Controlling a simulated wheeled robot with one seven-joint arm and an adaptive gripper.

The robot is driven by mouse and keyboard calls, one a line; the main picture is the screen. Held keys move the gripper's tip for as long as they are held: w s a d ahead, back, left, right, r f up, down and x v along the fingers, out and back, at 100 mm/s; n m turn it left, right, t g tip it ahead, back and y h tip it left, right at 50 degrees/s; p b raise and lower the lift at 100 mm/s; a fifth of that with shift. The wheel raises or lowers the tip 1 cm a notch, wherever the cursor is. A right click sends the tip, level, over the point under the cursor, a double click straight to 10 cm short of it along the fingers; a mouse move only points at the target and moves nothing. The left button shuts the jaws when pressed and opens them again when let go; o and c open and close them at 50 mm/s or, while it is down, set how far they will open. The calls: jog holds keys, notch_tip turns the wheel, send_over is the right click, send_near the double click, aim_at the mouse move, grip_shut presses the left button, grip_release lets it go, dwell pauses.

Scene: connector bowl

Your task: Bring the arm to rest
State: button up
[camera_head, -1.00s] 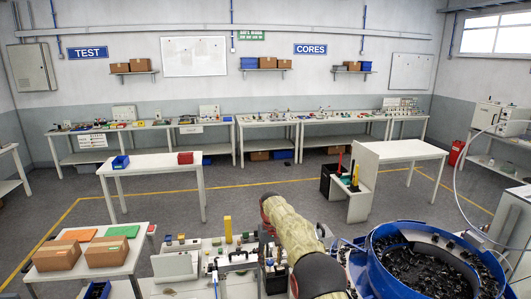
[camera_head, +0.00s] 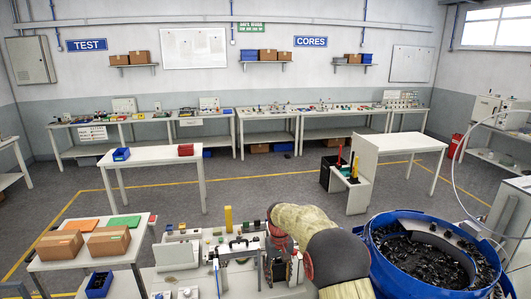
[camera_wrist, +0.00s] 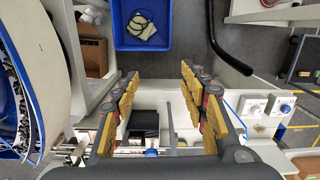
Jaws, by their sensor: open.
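My gripper (camera_wrist: 161,74) is open in the wrist view, its two yellow-padded fingers spread apart with nothing between them. It is above the machine bench, whose light surface and a small black block (camera_wrist: 145,122) show below and between the fingers. In the head view my arm bends over the front bench (camera_head: 235,286), its pale cover and dark joint hiding part of that bench; I cannot make out the fingers there.
The blue bowl (camera_head: 374,262) with many black connectors stands right of my arm; its edge is at the wrist view's left. A blue bin (camera_wrist: 122,40) holds pale pieces. A white side table (camera_head: 128,268) carries cartons. Open floor lies behind the bench.

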jog(key=s+d+r+m+t+b, duration=0.1)
jog(key=s+d+b, duration=0.3)
jog(key=s, duration=1)
jog(key=s+d+r+m+t+b, duration=0.1)
jog(key=s+d+r+t+b, duration=0.2)
jog(key=s, duration=1.2)
jog(key=s+d+r+t+b, duration=0.2)
jog(key=s+d+r+b, duration=0.1)
jog(key=s+d+b, duration=0.4)
jog(key=s+b, duration=0.3)
jog(key=s, duration=0.4)
jog(key=shift+s+m+b, duration=0.3)
jog(key=shift+s+m, duration=0.05)
jog(key=shift+m, duration=0.05)
jog(key=shift+r, duration=0.1)
